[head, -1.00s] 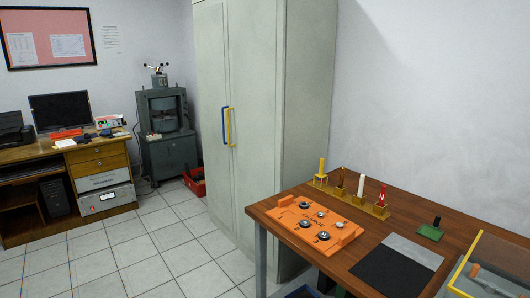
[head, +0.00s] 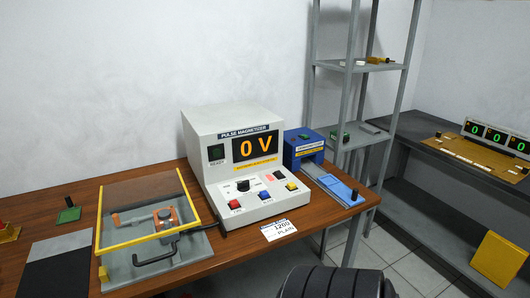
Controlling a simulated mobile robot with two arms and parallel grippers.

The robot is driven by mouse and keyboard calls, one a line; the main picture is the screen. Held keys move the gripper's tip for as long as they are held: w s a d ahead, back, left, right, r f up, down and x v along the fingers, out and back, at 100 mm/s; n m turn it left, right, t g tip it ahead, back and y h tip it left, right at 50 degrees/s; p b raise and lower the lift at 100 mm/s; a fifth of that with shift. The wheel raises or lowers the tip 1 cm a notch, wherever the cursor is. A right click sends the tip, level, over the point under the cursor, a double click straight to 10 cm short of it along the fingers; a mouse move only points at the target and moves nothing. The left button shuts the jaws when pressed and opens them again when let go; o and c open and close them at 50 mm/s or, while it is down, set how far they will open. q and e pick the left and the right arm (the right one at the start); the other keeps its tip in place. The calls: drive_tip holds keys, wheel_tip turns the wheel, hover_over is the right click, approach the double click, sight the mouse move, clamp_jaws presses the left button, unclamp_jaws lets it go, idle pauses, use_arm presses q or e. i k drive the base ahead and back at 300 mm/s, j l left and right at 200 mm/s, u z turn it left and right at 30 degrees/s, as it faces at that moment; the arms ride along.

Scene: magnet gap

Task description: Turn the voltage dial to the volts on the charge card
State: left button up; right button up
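The pulse magnetizer (head: 205,150) is a white box on the wooden table, and its display (head: 256,147) reads 0 V in orange. A small black dial (head: 242,186) sits on its sloped front panel, among red, blue and yellow buttons. The dial's pointer setting is too small to read. The charge card (head: 279,230) is a white card lying on the table in front of the magnetizer. It appears to read 1200 and PLAIN, though the print is small. Neither of my grippers is in view.
A fixture with a yellow-framed clear lid (head: 187,196) stands left of the magnetizer, a black cable beside it. A blue device with a slide (head: 303,146) stands to the right. A grey shelf rack (head: 352,69) rises behind.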

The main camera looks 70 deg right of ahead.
sight(243, 187)
drive_tip(key=z, duration=1.95)
